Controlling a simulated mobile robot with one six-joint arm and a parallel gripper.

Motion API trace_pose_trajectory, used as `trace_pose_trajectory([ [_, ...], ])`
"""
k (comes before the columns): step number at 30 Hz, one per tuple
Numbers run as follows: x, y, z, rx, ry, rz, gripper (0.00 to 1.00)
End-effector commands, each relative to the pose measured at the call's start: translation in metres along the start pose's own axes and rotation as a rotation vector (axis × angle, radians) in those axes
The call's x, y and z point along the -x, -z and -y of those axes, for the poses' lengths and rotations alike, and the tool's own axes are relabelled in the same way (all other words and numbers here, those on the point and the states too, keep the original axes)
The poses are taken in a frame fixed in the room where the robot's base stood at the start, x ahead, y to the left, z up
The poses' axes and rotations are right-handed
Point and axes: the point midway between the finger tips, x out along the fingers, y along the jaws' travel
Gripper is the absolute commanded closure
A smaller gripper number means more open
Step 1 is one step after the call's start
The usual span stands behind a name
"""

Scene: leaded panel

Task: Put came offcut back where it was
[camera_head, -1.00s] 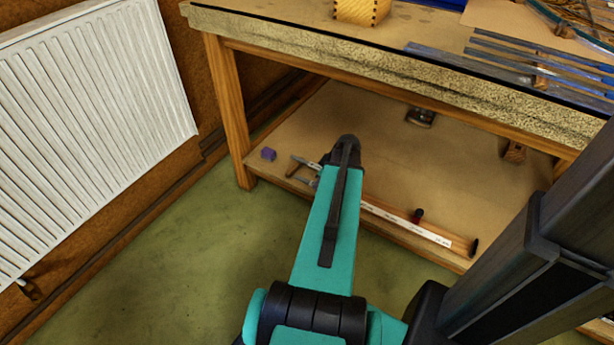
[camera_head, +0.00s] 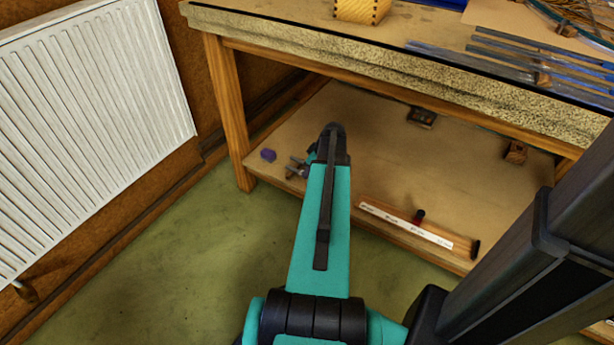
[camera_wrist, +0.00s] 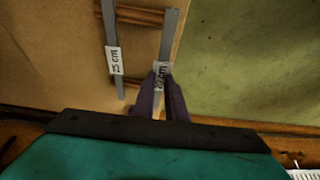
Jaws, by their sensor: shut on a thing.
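In the wrist view, my gripper (camera_wrist: 160,88) is shut on a grey came offcut (camera_wrist: 168,38). The offcut is a thin straight strip with a white tag that is partly hidden by the fingers. A second grey strip (camera_wrist: 110,30), tagged "25 cm", lies to its left, roughly parallel and apart. Wooden slats (camera_wrist: 140,14) run across near both strips; I cannot tell whether the held offcut touches them.
A radiator (camera_head: 90,100) stands left; green floor is clear.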

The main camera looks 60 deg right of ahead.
Motion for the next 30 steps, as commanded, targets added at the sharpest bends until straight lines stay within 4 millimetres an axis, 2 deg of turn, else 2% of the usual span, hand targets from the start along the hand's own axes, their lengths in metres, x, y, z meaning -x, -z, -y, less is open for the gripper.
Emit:
trace_pose_trajectory([
  [6,-0.008,0.012,-0.008,0.001,0.0,0.0,1.0],
  [13,-0.036,-0.002,-0.006,-0.001,0.001,0.0,1.0],
  [29,-0.041,-0.004,-0.006,0.0,0.0,0.0,1.0],
  [30,-0.04,-0.004,-0.006,0.0,0.0,0.0,0.83],
])
